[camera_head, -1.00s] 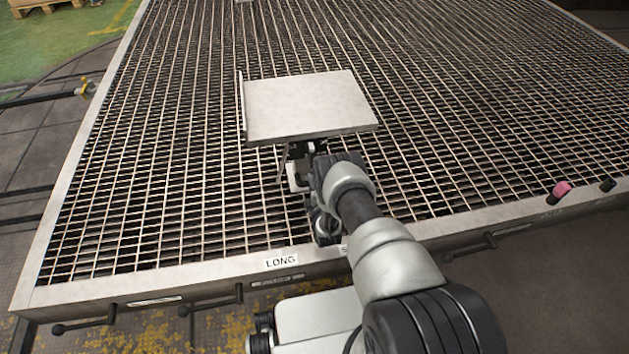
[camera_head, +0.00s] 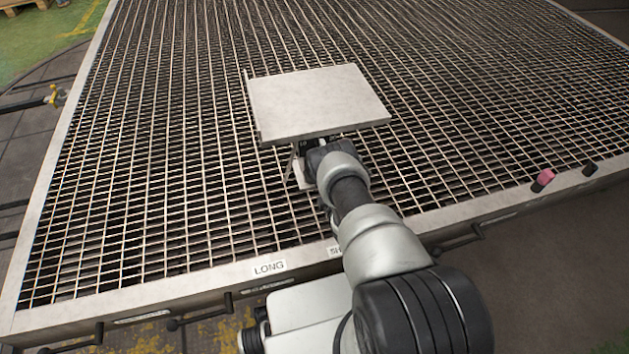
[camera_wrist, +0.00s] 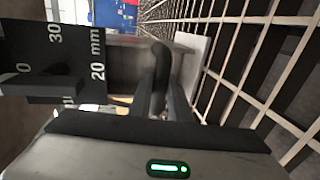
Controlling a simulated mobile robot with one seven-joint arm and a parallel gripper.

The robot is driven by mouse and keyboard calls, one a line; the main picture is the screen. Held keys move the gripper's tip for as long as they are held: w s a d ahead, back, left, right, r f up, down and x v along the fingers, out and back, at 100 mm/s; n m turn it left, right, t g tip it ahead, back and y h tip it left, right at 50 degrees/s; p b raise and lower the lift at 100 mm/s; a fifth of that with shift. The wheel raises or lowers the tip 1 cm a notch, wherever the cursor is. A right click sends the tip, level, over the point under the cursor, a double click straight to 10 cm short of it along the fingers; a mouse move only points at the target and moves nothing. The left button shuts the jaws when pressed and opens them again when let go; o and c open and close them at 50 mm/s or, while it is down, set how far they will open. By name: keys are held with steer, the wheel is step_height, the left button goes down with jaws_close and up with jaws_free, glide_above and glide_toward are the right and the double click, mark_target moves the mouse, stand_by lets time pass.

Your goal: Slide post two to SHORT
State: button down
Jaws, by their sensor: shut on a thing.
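A flat grey plate (camera_head: 318,102) on a bracket stands above the slatted grating in the head view. A LONG label (camera_head: 269,267) is on the front rim, and a partly covered label beginning "SH" (camera_head: 335,250) is to its right, beside my arm. My gripper (camera_wrist: 160,102) is shut on a dark upright handle (camera_wrist: 161,65) in the wrist view. In the head view my gripper is under the plate's front edge, with its fingertips hidden. A black scale (camera_wrist: 50,50) marked 20 mm and 30 is left of the handle. I cannot read a post number.
The grating (camera_head: 150,190) fills most of the table around the plate. A pink-tipped knob (camera_head: 545,177) and a dark knob (camera_head: 590,168) sit at the right front rim. Dark handles (camera_head: 205,317) stick out along the front edge.

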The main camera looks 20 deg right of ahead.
steer(key=shift+d, duration=0.35)
steer(key=shift+s, duration=0.1)
steer(key=c, duration=1.6)
jaws_free()
steer(key=shift+c, duration=0.2)
steer(key=shift+a, duration=0.1)
